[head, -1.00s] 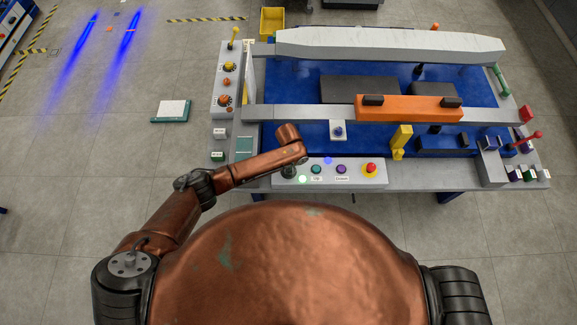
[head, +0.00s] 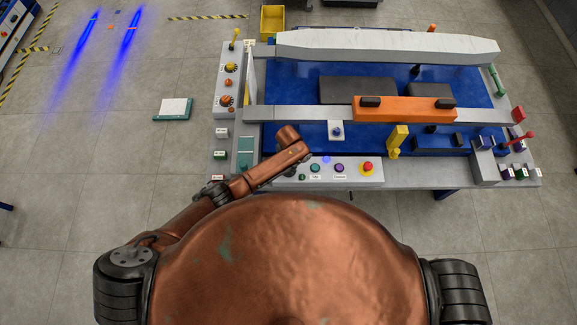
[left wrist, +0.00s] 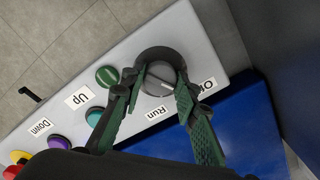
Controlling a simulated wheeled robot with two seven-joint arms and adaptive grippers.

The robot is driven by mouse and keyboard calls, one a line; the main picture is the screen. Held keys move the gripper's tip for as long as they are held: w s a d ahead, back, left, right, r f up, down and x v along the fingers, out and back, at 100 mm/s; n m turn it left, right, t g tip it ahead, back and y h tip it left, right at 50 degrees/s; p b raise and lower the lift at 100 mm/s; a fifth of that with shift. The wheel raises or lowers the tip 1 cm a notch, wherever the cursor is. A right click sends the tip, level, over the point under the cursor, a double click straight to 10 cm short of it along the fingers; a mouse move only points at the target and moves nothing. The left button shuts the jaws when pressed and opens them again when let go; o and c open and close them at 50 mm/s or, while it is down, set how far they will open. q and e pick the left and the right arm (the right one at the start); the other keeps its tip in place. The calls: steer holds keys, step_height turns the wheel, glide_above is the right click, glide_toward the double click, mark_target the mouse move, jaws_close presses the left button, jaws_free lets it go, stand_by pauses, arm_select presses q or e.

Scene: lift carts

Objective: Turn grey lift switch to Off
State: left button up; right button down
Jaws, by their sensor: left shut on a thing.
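The grey lift switch (left wrist: 160,78) is a round knob on a dark base at the end of a white control panel (left wrist: 197,37). The printed words Off (left wrist: 209,84) and Run (left wrist: 156,113) stand beside it in the left wrist view. My left gripper (left wrist: 158,88) has its green-padded fingers on both sides of the knob and is shut on it. I cannot clearly tell which word the knob points at. In the head view my left arm covers the switch. The green lamp (left wrist: 107,76) beside it is dark. My right gripper is out of view.
The panel also carries a teal Up button (head: 315,167), a purple Down button (head: 339,168) and a red stop button (head: 367,167). A blue lift table (head: 290,90) with grey beams and an orange block (head: 405,110) stands behind it.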

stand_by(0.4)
arm_select(q)
steer(key=o, duration=1.1)
steer(key=shift+o, duration=0.2)
step_height(320, 180, up, 12)
